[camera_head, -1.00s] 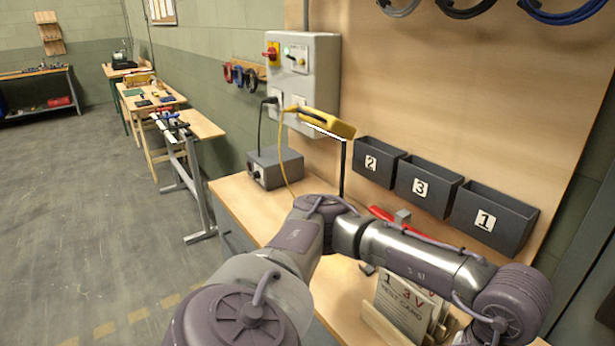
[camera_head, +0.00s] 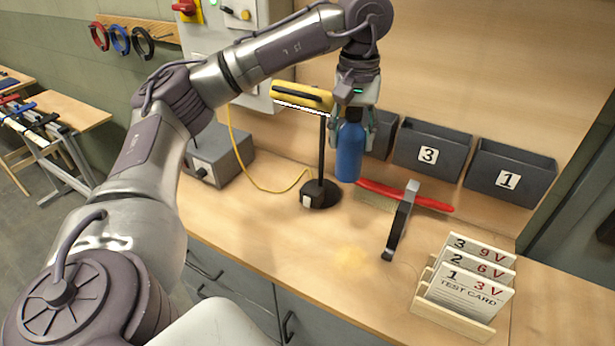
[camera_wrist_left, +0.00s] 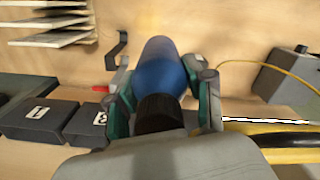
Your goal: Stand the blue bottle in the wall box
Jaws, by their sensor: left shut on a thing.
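The blue bottle (camera_head: 350,150) hangs upright, cap up, in my left gripper (camera_head: 355,118), above the bench and in front of the wall boxes. In the left wrist view the bottle (camera_wrist_left: 160,70) sits between the two fingers, its black cap (camera_wrist_left: 158,113) nearest the camera. The bottle is in front of that third box's left part; I cannot tell the gap. My right gripper is not in view.
A yellow lamp (camera_head: 300,96) on a black stand (camera_head: 321,190) is close left of the bottle. A red-handled tool (camera_head: 405,196) and a dark clamp-like tool (camera_head: 402,220) lie below the boxes. Test cards (camera_head: 467,285) stand at front right.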

